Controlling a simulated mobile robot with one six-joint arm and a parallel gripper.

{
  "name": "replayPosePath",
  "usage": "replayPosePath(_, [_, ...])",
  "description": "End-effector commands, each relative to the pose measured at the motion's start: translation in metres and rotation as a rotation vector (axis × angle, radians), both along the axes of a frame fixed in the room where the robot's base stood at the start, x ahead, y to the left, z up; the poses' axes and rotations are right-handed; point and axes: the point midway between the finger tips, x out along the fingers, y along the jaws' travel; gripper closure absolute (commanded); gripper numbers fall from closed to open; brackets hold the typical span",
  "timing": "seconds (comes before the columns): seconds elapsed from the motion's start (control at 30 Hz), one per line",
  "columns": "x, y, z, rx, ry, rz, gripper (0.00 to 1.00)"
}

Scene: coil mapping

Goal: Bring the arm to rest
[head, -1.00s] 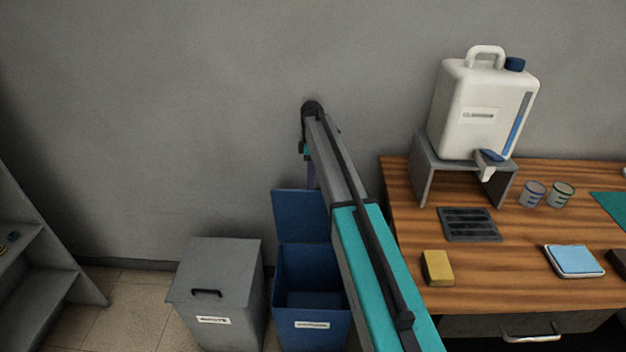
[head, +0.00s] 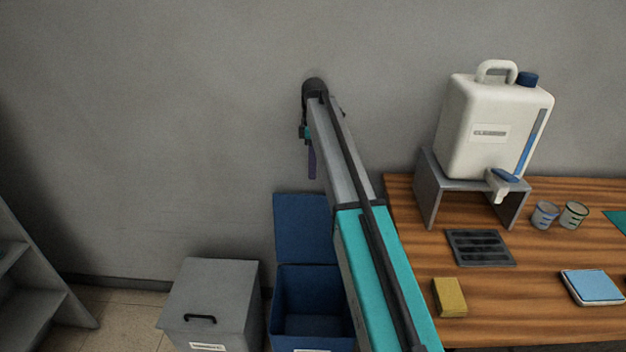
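My arm reaches from the bottom of the head view up toward the wall, its long teal and grey links raised. Its far end bends down beside the wall, above and behind the open blue bin (head: 313,315). A small dark and teal part with a purple piece (head: 312,162) hangs below that end. My gripper's fingers are hidden or too small to make out, so I cannot tell whether they hold anything.
A grey lidded bin (head: 213,295) stands left of the blue bin. The wooden table (head: 405,250) at the right bears a white canister (head: 490,125) on a grey stand (head: 428,190), two cups, a dark grate (head: 480,248), a yellow sponge (head: 450,297) and a blue pad (head: 594,286). A grey shelf (head: 40,290) is at far left.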

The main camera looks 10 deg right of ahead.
Motion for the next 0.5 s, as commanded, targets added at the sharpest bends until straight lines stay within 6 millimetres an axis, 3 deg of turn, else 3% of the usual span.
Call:
replayPosePath(0.2, [0.0014, -0.0003, 0.0128, 0.0, -0.002, 0.0, 0.72])
replayPosePath(0.5, [0.0012, -0.0003, 0.0136, 0.0, -0.002, 0.0, 0.72])
